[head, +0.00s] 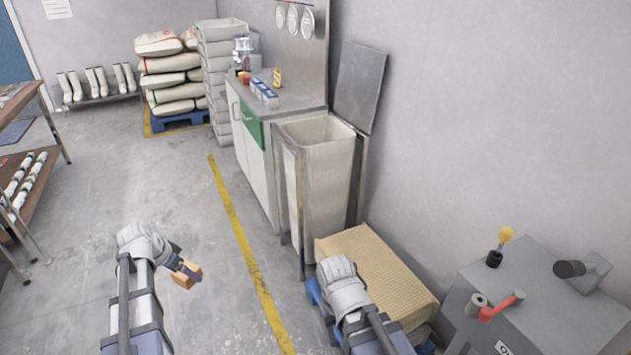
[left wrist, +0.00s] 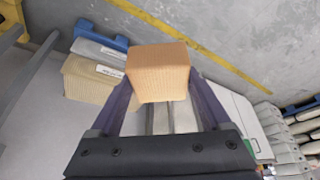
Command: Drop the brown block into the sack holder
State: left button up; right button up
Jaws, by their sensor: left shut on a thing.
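My left gripper (head: 184,268) is shut on the brown block (head: 187,277) and holds it in the air above the bare floor. In the left wrist view the brown block (left wrist: 157,72) sits between the two fingers (left wrist: 158,105). The sack holder (head: 318,180) is a metal frame with a pale open sack and a raised lid, standing against the wall, to the right of and beyond my left gripper. The block is well apart from it. My right arm comes in at the lower middle of the head view; its fingertips are hidden.
A tan-covered stack (head: 372,275) on a blue pallet stands in front of the sack holder. A grey machine (head: 540,305) with levers is at the right. A counter (head: 275,110) is behind the holder. A shelf rack (head: 28,165) stands at the left. The floor between is clear.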

dwell(0.3)
pick_arm(q)
notch_tip(320, 180, up, 11)
jog(key=p, duration=1)
jog(key=shift+f+p, duration=0.15)
jog(key=shift+p, duration=0.2)
